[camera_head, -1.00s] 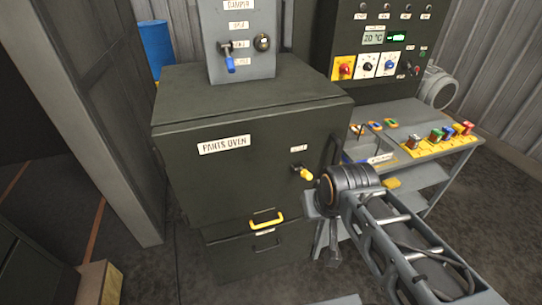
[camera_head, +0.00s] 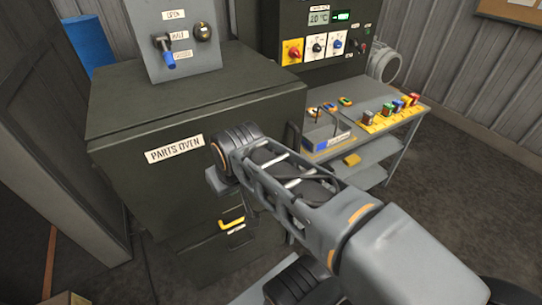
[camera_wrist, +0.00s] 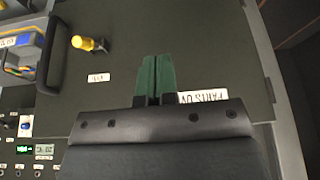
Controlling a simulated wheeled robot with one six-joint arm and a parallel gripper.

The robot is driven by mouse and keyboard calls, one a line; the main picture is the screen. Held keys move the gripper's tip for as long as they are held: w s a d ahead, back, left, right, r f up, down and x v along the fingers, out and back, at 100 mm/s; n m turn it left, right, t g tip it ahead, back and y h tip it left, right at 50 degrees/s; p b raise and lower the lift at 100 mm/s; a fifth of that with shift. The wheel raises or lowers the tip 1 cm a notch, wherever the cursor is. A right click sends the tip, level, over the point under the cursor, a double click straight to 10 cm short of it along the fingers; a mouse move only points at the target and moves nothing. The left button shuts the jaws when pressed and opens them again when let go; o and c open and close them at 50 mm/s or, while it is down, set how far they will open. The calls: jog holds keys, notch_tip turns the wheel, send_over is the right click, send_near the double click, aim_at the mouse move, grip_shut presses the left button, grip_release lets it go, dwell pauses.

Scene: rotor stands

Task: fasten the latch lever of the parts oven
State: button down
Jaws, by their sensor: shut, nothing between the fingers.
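The parts oven (camera_head: 130,185) is a dark green box with a "PARTS OVEN" label (camera_head: 174,149) on its door, which looks shut. Its latch lever (camera_wrist: 90,44), with a yellow grip, shows in the wrist view at upper left, beside a small label (camera_wrist: 97,78). In the head view my arm hides the lever. My gripper (camera_wrist: 156,60) has green fingers shut together with nothing between them. It is in front of the door, to the right of the lever in the wrist view and apart from it. In the head view the fingers are hidden behind my wrist.
A dark door handle (camera_wrist: 50,52) stands out near the lever. A yellow drawer handle (camera_head: 231,223) is below the door. A grey panel with a blue-tipped lever (camera_head: 168,58) stands on top. A workbench (camera_head: 375,125) with a tray and coloured parts is at right.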

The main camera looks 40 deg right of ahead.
jog(key=w+d+r+g+b, duration=0.1)
jog(key=w+d, duration=0.2)
jog(key=d, duration=0.4)
jog(key=w+d+r+g+b, duration=0.1)
jog(key=w+d, duration=0.3)
jog(key=d, duration=0.4)
jog(key=w+d+m+g+y+b, duration=0.1)
jog(key=w+d+b, duration=0.1)
jog(key=w+d, duration=0.2)
jog(key=d, duration=0.3)
jog(key=shift+w+d+r+b, duration=0.15)
jog(key=shift+d+r+b, duration=0.15)
jog(key=shift+d+r, duration=0.1)
jog(key=shift+s+a+f+p, duration=0.15)
jog(key=shift+a+f, duration=0.25)
jog(key=shift+f, duration=1.85)
jog(key=shift+a+f+p, duration=0.15)
jog(key=shift+a+f, duration=0.3)
jog(key=shift+f, duration=1.75)
jog(key=shift+s+a+f+p, duration=0.15)
jog(key=shift+a+f, duration=0.25)
jog(key=shift+f, duration=1.85)
jog(key=shift+w, duration=0.1)
jog(key=shift+d, duration=0.15)
